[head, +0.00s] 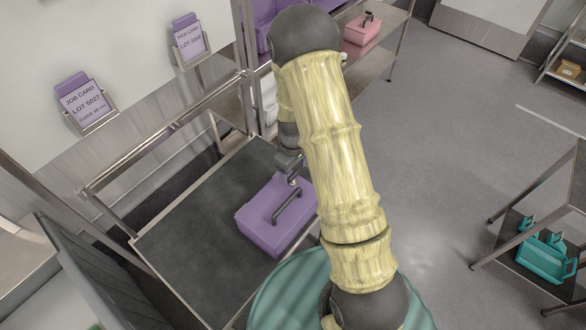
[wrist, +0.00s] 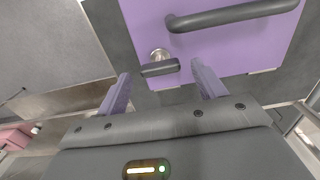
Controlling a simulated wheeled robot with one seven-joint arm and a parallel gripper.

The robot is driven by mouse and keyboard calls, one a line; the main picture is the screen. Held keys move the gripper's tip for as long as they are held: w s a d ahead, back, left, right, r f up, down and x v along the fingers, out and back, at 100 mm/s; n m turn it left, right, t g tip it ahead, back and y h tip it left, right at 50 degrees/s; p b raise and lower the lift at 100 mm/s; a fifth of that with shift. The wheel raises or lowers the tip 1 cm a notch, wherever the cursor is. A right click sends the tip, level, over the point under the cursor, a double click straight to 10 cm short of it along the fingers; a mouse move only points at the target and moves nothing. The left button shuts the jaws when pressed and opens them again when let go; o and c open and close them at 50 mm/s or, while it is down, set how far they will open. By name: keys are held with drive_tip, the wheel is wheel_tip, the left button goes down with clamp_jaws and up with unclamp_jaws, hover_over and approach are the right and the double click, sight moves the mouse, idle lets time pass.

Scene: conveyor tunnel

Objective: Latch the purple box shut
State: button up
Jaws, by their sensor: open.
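The purple box (head: 262,222) stands on the dark conveyor surface with its lid down, a dark bar handle (head: 290,206) on top. In the wrist view, the lid (wrist: 235,52) and handle (wrist: 230,16) fill the upper right. A latch, a round metal pivot with a short dark lever (wrist: 160,69), sits at the lid's near edge. The lever lies roughly along that edge. My gripper (wrist: 161,71) is open, its purple fingers on either side of the lever with gaps at both sides. I cannot tell whether the latch is engaged. My arm hides part of the box in the head view.
A metal rail (head: 165,130) runs along the conveyor's left side. Job cards (head: 84,100) hang on the wall. A pink box (head: 362,30) stands on a rear shelf, teal containers (head: 545,258) on a rack at right. The floor (head: 455,130) between is clear.

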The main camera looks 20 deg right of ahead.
drive_tip(key=shift+f, duration=0.55)
drive_tip(key=c, duration=1)
